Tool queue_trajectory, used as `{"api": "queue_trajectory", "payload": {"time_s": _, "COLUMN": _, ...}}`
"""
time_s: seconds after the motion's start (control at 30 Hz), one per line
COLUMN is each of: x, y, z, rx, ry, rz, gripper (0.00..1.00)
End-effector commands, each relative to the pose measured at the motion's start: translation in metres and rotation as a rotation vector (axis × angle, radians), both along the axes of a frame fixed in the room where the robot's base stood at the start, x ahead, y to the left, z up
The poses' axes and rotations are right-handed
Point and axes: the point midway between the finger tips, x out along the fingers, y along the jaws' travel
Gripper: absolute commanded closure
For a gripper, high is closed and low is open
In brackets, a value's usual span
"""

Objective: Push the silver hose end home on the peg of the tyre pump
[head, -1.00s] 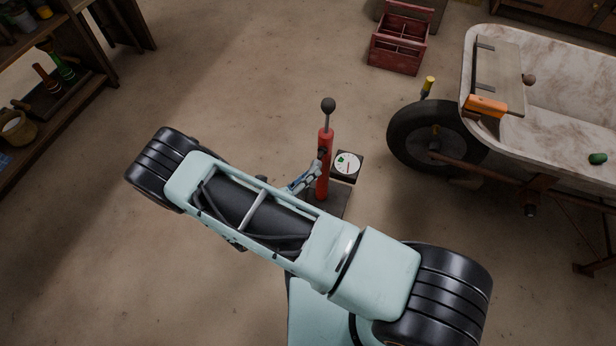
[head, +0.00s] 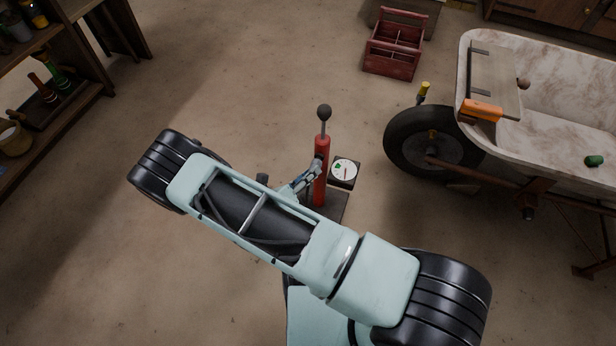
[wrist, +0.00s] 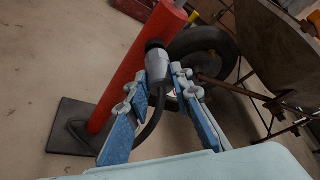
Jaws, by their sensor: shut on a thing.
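The tyre pump (head: 322,172) stands upright on the floor, with a red barrel, a dark ball-topped handle and a dark foot plate. Its red barrel (wrist: 134,68) leans across the wrist view. My gripper (wrist: 159,74) is shut on the silver hose end (wrist: 158,66), with one blue-grey finger on each side. A dark hose curves down from it between the fingers. The front of the hose end meets a black part (wrist: 154,45) beside the barrel; how far it sits on the peg cannot be told. In the head view my gripper (head: 307,179) is just left of the barrel.
A round white gauge (head: 344,170) sits close right of the barrel. A wheelbarrow (head: 545,125) with a black tyre (head: 396,150) stands further right. A red wooden toolbox (head: 393,57) is behind. Shelves (head: 80,100) are at left; the floor between is clear.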

Motion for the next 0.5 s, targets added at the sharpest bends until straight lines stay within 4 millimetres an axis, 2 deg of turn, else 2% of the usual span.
{"api": "queue_trajectory", "payload": {"time_s": 0.5, "x": 0.014, "y": -0.005, "z": 0.0, "rx": 0.001, "ry": 0.0, "rz": 0.0, "gripper": 1.0}}
